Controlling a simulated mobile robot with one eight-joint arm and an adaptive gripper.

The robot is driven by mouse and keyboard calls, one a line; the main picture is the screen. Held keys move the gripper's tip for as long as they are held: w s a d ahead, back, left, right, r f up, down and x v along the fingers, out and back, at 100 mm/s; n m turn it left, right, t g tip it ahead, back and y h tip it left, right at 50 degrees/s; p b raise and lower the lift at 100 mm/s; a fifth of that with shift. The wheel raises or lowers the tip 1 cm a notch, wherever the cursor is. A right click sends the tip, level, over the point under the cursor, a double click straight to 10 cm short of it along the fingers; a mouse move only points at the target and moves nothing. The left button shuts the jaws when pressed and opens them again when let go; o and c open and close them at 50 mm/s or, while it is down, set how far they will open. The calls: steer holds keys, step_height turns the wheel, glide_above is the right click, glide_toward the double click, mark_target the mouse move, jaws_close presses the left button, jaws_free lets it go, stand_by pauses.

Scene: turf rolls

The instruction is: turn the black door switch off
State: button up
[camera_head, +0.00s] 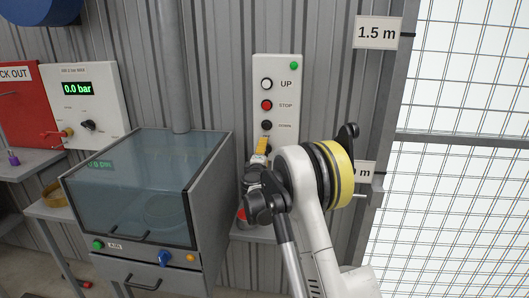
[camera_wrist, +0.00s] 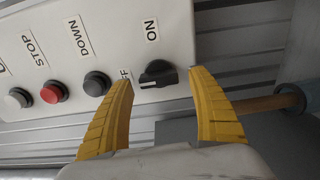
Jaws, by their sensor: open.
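The black door switch (camera_wrist: 158,74) is a rotary knob at the end of a pale control panel (camera_wrist: 70,40). In the wrist view an ON label is above it, and a partly hidden label ending in FF is to its left. I cannot tell for sure which label the knob points to. My gripper (camera_wrist: 160,78) is open, its two yellow fingers on either side of the knob, with gaps visible and nothing held. In the head view my gripper (camera_head: 262,146) is at the lower part of the panel (camera_head: 277,72) and hides the switch.
The panel also carries UP (camera_head: 267,84), STOP (camera_head: 267,105) and DOWN (camera_head: 267,125) buttons and a green lamp (camera_head: 294,66). A glass-lidded cabinet (camera_head: 150,185) stands left of my arm. A mesh door (camera_head: 465,150) is at right. A pressure panel (camera_head: 90,100) hangs at far left.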

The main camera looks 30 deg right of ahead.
steer(key=v, duration=1.1)
steer(key=shift+r, duration=0.15)
steer(key=s+a+r+m+g+y, duration=0.1)
steer(key=s+r+m+g, duration=0.15)
steer(key=s, duration=0.55)
steer(key=s+a+r+m+g+y, duration=0.1)
steer(key=s+a+r+m+g, duration=0.2)
steer(key=s, duration=0.5)
steer(key=s+a+f+m+y, duration=0.2)
steer(key=s+a, duration=0.2)
steer(key=s, duration=0.4)
steer(key=s+a+f+m+g+y, duration=0.1)
steer(key=s+a+f+m+y, duration=0.1)
steer(key=s+a, duration=0.3)
steer(key=s+a+f+m+g+y, duration=0.1)
steer(key=s+a+f+m+y, duration=0.1)
steer(key=s, duration=1)
steer(key=a+f+y, duration=0.1)
steer(key=a+y, duration=0.1)
steer(key=a, duration=0.1)
steer(key=shift+f, duration=0.3)
